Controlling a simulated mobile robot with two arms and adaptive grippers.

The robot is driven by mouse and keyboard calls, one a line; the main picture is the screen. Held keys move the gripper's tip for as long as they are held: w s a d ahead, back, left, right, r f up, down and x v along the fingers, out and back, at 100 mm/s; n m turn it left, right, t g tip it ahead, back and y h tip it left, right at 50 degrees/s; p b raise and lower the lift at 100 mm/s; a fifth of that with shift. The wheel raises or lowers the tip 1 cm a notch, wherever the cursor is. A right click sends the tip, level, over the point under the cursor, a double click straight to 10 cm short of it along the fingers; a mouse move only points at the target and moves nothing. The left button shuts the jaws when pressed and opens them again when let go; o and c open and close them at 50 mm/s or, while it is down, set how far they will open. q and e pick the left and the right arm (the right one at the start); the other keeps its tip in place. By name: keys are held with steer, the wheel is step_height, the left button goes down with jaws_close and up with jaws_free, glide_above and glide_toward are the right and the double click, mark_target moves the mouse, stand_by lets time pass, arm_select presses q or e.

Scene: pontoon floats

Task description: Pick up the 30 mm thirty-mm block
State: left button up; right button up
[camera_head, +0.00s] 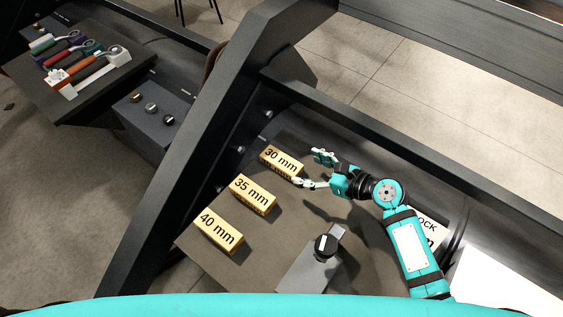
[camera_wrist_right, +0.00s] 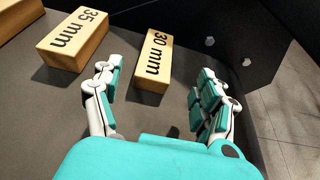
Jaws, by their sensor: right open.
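The 30 mm block (camera_head: 281,162) is a yellow wooden block with black lettering. It lies on a dark board, the farthest of three such blocks in the head view. My right gripper (camera_head: 318,170) is open and empty just to the right of it. In the right wrist view the 30 mm block (camera_wrist_right: 154,60) lies ahead of my right gripper (camera_wrist_right: 158,92), beyond the gap between the spread fingers, nearer the left finger. The fingers do not appear to touch it. My left gripper is not in view.
The 35 mm block (camera_head: 252,195) and the 40 mm block (camera_head: 219,231) lie nearby in a row. A grey fixture with a black knob (camera_head: 325,246) stands at the front. A dark frame beam (camera_head: 190,160) runs along the left. Coloured-handled tools (camera_head: 75,62) lie on a far-left panel.

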mark_target(282, 160)
steer(key=x, duration=0.2)
steer(key=shift+w+a+f, duration=0.15)
steer(key=shift+w+a, duration=0.1)
steer(key=shift+b+x, duration=0.3)
steer(key=shift+x, duration=2.65)
steer(key=shift+s+a, duration=0.15)
steer(key=shift+s, duration=0.05)
steer(key=shift+c, duration=0.4)
steer(key=c, duration=1.2)
steer(key=shift+r, duration=0.2)
